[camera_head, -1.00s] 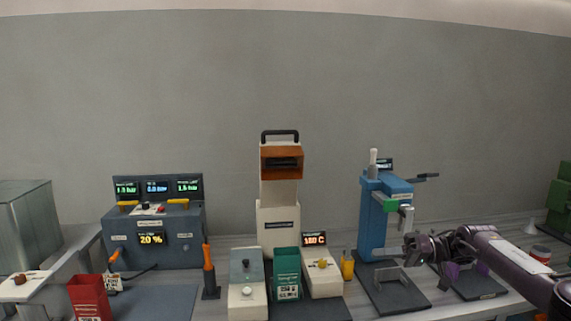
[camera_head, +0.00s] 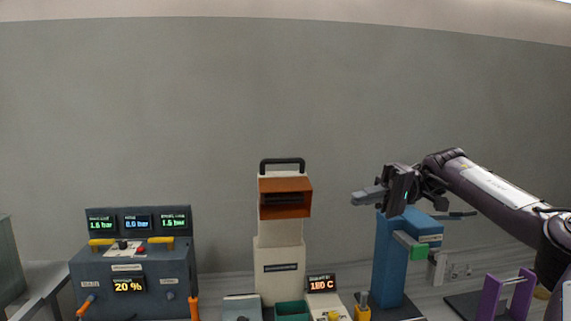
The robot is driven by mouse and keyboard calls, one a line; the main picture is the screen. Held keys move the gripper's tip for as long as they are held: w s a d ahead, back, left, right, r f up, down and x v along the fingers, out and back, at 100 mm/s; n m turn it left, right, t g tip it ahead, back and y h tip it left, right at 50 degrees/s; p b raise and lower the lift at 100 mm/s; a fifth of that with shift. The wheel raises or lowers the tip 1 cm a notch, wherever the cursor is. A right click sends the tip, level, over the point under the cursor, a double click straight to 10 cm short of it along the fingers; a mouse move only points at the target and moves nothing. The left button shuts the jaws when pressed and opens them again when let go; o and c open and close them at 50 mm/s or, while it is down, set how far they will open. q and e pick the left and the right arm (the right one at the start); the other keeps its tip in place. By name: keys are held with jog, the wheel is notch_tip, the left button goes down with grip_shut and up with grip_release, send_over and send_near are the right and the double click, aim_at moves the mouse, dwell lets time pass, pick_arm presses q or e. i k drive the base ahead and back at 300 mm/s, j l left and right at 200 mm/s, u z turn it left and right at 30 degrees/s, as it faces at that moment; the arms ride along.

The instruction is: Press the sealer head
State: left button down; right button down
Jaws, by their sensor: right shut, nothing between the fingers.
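The sealer head seems to be the orange-brown box (camera_head: 285,211) with a black handle (camera_head: 282,163) on top, mounted on a white column (camera_head: 279,263) at the middle. A small display unit (camera_head: 322,284) to its right reads about 180 C. My right gripper (camera_head: 366,196) comes in from the right, fingers pointing left. It is shut and empty, at about the height of the orange-brown box and to its right, with a clear gap in the picture. My left gripper is not in view.
A blue press (camera_head: 388,258) with a green block stands below my right gripper. A dark blue console (camera_head: 130,275) with displays and yellow handles stands at left. A green bin (camera_head: 292,310), a yellow cup (camera_head: 362,313) and a purple stand (camera_head: 490,297) are in front. The wall behind is bare.

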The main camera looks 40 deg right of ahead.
aim_at(280, 225)
jog(key=i+l, duration=1)
jog(key=i, duration=0.2)
